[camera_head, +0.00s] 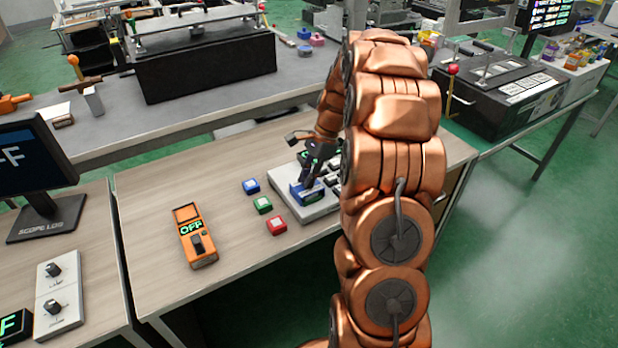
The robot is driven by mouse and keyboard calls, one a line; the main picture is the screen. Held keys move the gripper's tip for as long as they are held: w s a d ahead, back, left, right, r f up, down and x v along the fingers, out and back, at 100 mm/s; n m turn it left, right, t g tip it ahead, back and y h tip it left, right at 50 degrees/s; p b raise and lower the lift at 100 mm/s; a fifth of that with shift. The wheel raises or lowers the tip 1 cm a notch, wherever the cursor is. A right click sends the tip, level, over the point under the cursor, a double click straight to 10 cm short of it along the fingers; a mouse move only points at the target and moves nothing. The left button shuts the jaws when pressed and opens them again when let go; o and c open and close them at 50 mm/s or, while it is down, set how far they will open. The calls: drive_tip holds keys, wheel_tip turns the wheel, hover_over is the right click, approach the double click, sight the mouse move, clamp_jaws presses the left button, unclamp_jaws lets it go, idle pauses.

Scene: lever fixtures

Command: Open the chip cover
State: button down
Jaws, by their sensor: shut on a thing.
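My gripper (318,158) is at the end of my copper arm, low over a light grey fixture (322,209) on the wooden table. Its fingers are at a blue part (307,192) on the fixture's left side, which looks like the chip cover. The gripper looks shut on this part. The fingertips and the exact grip are small and partly dark. My arm hides the right side of the fixture. I cannot tell how far the cover is raised.
Blue (251,186), green (263,205) and red (277,225) blocks lie left of the fixture. An orange meter (195,236) reading OFF lies farther left. A black box (205,62) stands on the bench behind. A black machine with a red-knobbed lever (453,70) is at right.

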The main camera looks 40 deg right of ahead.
drive_tip(key=w, duration=0.2)
drive_tip(key=w+p, duration=0.1)
drive_tip(key=w, duration=0.2)
drive_tip(key=w+p, duration=0.1)
drive_tip(key=w, duration=0.1)
drive_tip(key=shift+w+d, duration=0.2)
drive_tip(key=shift+d, duration=0.15)
drive_tip(key=c, duration=1.1)
unclamp_jaws()
drive_tip(key=v, duration=1.2)
drive_tip(key=shift+a, duration=0.1)
